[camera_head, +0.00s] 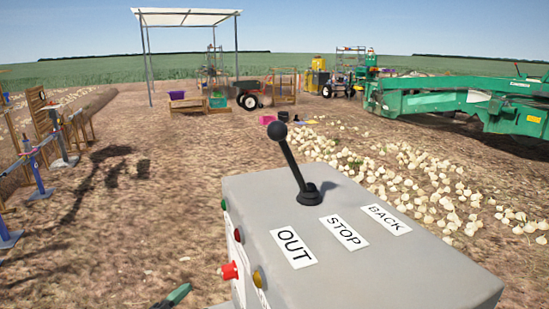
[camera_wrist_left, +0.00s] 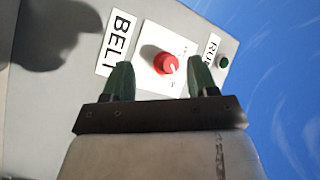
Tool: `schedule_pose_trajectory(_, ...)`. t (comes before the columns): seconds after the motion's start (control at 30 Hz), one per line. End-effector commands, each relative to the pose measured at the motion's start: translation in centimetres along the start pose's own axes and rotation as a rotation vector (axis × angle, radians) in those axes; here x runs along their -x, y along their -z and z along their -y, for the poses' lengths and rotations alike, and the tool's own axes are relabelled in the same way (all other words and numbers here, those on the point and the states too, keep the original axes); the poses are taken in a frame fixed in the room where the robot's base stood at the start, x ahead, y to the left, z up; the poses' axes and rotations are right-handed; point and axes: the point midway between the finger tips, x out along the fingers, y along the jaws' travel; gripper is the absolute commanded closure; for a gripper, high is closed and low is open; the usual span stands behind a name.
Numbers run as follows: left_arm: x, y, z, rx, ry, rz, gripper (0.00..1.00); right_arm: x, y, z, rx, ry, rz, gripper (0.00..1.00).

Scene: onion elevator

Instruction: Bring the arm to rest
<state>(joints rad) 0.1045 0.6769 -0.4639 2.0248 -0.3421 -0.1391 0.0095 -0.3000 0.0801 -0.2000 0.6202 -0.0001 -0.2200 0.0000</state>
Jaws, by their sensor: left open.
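My left gripper (camera_wrist_left: 162,66) is open in the left wrist view, its two dark green fingers apart with nothing held. Between the fingers, as seen there, is a red knob (camera_wrist_left: 168,65) on a white plate. I cannot tell its exact distance from the fingers. In the head view only a green fingertip of my left gripper (camera_head: 177,295) shows at the bottom edge, left of the grey control box (camera_head: 370,255). The rest of that arm is out of frame. My right gripper is in neither view.
A black lever (camera_head: 291,165) rises from the box top, by labels OUT, STOP and BACK. A red control (camera_head: 230,271) sticks out of its left side. Onions (camera_head: 420,185) lie behind and right. A green machine (camera_head: 450,95) stands farther right.

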Motion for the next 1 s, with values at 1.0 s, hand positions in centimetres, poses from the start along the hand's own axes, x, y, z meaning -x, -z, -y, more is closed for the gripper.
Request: schedule_pose_trajectory(1.0, 25.1, -1.7, -19.3, 0.989, -0.363, 1.440, 0.42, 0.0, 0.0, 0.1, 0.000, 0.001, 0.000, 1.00)
